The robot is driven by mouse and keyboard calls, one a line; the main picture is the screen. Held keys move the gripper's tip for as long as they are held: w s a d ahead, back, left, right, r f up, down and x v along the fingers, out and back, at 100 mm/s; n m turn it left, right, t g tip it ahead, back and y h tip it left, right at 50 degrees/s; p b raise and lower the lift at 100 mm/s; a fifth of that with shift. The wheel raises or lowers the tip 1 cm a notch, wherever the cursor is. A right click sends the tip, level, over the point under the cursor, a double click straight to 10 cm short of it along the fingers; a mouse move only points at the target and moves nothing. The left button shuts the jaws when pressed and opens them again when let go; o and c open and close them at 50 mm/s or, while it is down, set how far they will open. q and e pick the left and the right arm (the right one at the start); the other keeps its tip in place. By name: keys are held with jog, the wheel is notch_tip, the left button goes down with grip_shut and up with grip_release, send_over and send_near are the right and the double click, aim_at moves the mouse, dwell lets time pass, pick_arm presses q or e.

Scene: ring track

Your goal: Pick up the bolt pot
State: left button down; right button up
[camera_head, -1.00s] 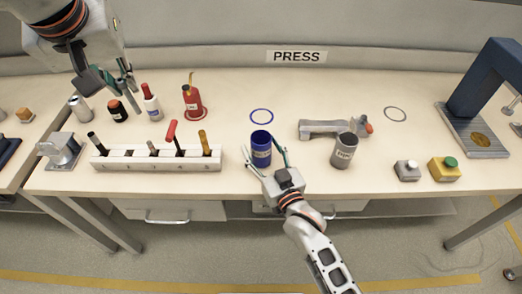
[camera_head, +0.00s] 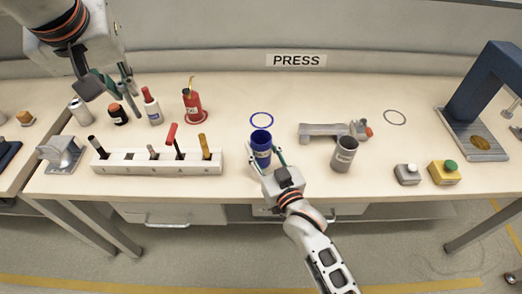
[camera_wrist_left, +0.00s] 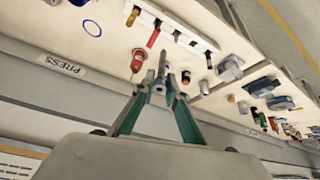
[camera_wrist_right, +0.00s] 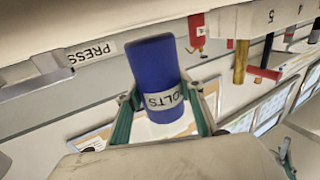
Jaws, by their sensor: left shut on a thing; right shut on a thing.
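The bolt pot (camera_head: 261,139) is a dark blue cup near the table's front edge, below a blue ring outline. In the right wrist view the blue pot (camera_wrist_right: 153,65) carries a pale label ending in "OLTS". My right gripper (camera_head: 265,160) is shut on the pot, with one finger on each side. I cannot tell whether the pot's base touches the table. My left gripper (camera_head: 130,90) is held above the table's left part. In the left wrist view its fingers (camera_wrist_left: 158,88) are close together on a slim grey thing, too small to name.
A white rack (camera_head: 130,162) with several tools stands on the left, behind it bottles and a red pot (camera_head: 192,104). Right of the blue pot are a grey pot (camera_head: 344,154), a grey tool (camera_head: 322,130), two button boxes and a blue press (camera_head: 484,85). The blue ring (camera_head: 261,119) is empty.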

jog(key=shift+s+d+r, duration=0.1)
jog(key=shift+s+r, duration=0.15)
jog(key=shift+r, duration=0.2)
jog(key=shift+s+d+r, duration=0.1)
jog(key=shift+s+r, duration=0.1)
jog(key=shift+r, duration=0.25)
jog(key=v, duration=1.7)
jog(key=shift+w+r, duration=0.1)
jog(key=shift+f+p+x, duration=0.2)
jog(key=shift+x, duration=1.1)
jog(key=shift+f+p+x, duration=0.15)
jog(key=shift+f+x, duration=0.1)
jog(key=shift+x, duration=1)
jog(key=shift+f+p+x, duration=0.2)
jog(key=shift+x, duration=1.1)
jog(key=shift+f+b+x, duration=0.15)
jog(key=shift+f+x, duration=0.15)
jog(key=shift+x, duration=1.4)
jog(key=shift+f+b+x, duration=0.2)
jog(key=shift+f+x, duration=0.05)
jog(key=shift+x, duration=1.45)
jog(key=shift+f+b+x, duration=0.15)
jog(key=shift+f+x, duration=0.15)
jog(key=shift+x, duration=1.4)
jog(key=shift+f, duration=0.25)
